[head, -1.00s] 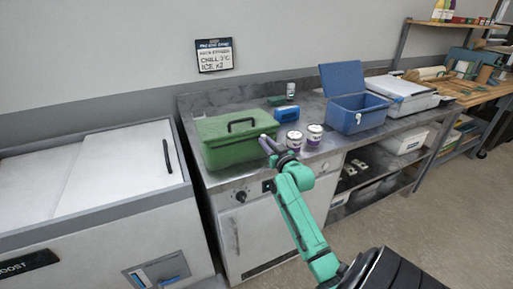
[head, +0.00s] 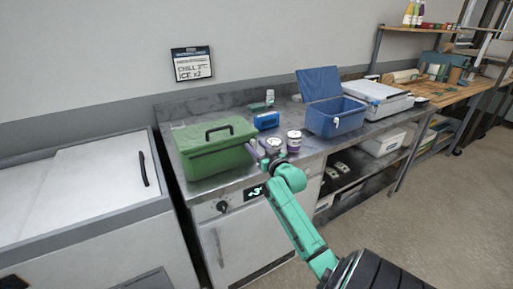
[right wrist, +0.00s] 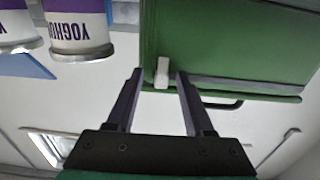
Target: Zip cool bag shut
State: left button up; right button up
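The green cool bag (head: 207,160) stands on the steel counter with its lid down and a black handle on top. In the right wrist view its green side (right wrist: 225,40) fills the upper right. A small pale zip pull (right wrist: 162,73) sticks out at the bag's edge. My right gripper (head: 257,155) is at the bag's right end. In the right wrist view my right gripper (right wrist: 159,74) is open, its fingertips on either side of the pull with gaps showing. How far the zip runs cannot be made out. My left gripper is not in view.
Two yoghurt tubs (head: 293,141) stand close right of my right gripper, also in the right wrist view (right wrist: 78,28). A blue pack (head: 266,121) lies behind them. An open blue cooler box (head: 335,117) stands further right. A white chest freezer (head: 75,195) is at left.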

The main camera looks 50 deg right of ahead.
jog(key=shift+s, duration=0.1)
jog(key=b+v, duration=0.2)
jog(key=v, duration=1.2)
jog(key=shift+s, duration=0.15)
